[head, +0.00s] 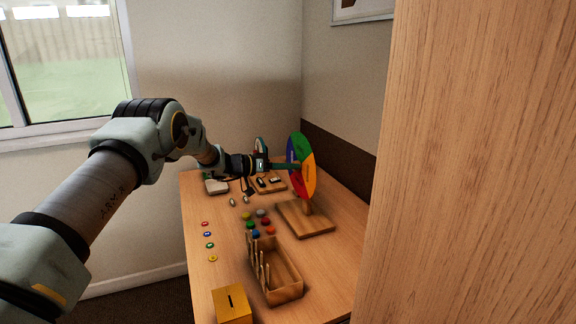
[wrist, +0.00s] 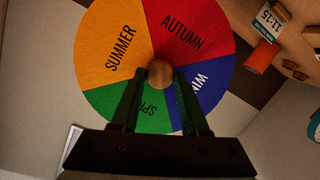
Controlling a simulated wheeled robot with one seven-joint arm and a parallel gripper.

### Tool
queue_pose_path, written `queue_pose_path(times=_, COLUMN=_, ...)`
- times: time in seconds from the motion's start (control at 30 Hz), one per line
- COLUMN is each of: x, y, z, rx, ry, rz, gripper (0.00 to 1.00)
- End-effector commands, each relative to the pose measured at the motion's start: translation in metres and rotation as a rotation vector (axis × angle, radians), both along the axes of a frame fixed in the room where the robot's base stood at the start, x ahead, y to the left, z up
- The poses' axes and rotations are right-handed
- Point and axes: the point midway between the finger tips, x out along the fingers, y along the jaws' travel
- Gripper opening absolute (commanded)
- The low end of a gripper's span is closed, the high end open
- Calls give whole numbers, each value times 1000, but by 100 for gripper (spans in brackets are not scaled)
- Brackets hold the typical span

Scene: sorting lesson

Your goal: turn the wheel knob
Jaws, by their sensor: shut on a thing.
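The season wheel (head: 307,176) stands upright on a wooden base (head: 300,221) on the table. In the wrist view the wheel (wrist: 117,48) shows SUMMER on orange, AUTUMN on red, WINTER on blue, partly covered, and SPRING on green, partly covered. The round wooden knob (wrist: 160,73) is at the wheel's centre. My gripper (wrist: 160,84) faces the wheel with its two fingers on either side of the knob, shut on it. In the head view my gripper (head: 290,166) reaches the wheel from the left, and the knob is hidden.
A wooden tray with pegs (head: 283,277) and a yellow slotted box (head: 232,304) stand near the front. Several coloured balls (head: 253,225) and ring tokens (head: 207,234) lie on the table (head: 226,262). A tall wooden panel (head: 480,170) blocks the right side.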

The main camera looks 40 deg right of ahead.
Motion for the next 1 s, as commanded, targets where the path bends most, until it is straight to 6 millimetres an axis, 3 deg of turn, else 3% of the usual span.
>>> queue_pose_path(times=0.6, x=1, y=0, z=-1, rx=15, ry=36, rz=1, gripper=0)
queue_pose_path(times=0.63, x=1, y=0, z=-1, rx=15, ry=36, rz=1, gripper=48)
queue_pose_path(times=0.87, x=0, y=0, z=-1, rx=15, ry=36, rz=0, gripper=74)
queue_pose_path(times=1.0, x=0, y=0, z=0, rx=14, ry=36, rz=1, gripper=74)
